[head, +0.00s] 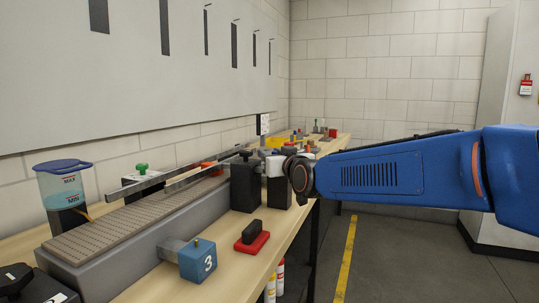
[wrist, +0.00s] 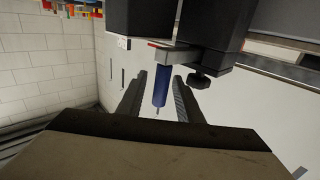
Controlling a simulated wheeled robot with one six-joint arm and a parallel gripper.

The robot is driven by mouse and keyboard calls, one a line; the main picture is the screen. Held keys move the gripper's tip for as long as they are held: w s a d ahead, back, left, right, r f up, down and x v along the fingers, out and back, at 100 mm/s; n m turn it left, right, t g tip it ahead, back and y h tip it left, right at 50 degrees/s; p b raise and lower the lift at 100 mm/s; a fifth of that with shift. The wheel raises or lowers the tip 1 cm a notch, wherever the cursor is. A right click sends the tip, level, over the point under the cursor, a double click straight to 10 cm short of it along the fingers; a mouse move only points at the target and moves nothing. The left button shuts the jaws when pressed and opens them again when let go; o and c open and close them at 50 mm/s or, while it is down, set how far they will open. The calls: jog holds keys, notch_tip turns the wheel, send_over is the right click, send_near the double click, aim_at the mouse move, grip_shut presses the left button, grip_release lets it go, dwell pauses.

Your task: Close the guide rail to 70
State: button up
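The guide rail (head: 150,182) is a long metal bar running above the grey conveyor belt (head: 115,232) in the head view. A second bar runs beside it. In the wrist view, a blue cylindrical handle (wrist: 162,86) hangs from a metal bracket (wrist: 176,56) with a black knob (wrist: 199,80) beside it. My gripper (wrist: 158,85) has its two dark fingers apart, one on each side of the blue handle, with visible gaps. In the head view my fingertips are hidden around the dark blocks at the arm's end. I cannot read any scale value.
A blue block marked 3 (head: 198,262) and a red-based black stamp (head: 252,238) sit along the bench's front edge. A blue-lidded jug (head: 64,188) stands at left. Two dark blocks, one of them (head: 244,186), stand near my arm. The floor at right is clear.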

jog(key=v, duration=1.6)
jog(key=s+d+f+m+g+h, duration=0.2)
jog(key=s+d+f+g, duration=0.3)
jog(key=s+d+f, duration=0.7)
jog(key=s+d+f+m+g+h, duration=0.3)
jog(key=s+d+f+g+h, duration=0.2)
jog(key=s+d+f, duration=0.8)
notch_tip(320, 180, down, 5)
jog(key=shift+s+d+f+g+h, duration=0.1)
jog(key=shift+s+d+g+h, duration=0.25)
jog(key=shift+s+g, duration=0.6)
jog(key=shift+s, duration=0.1)
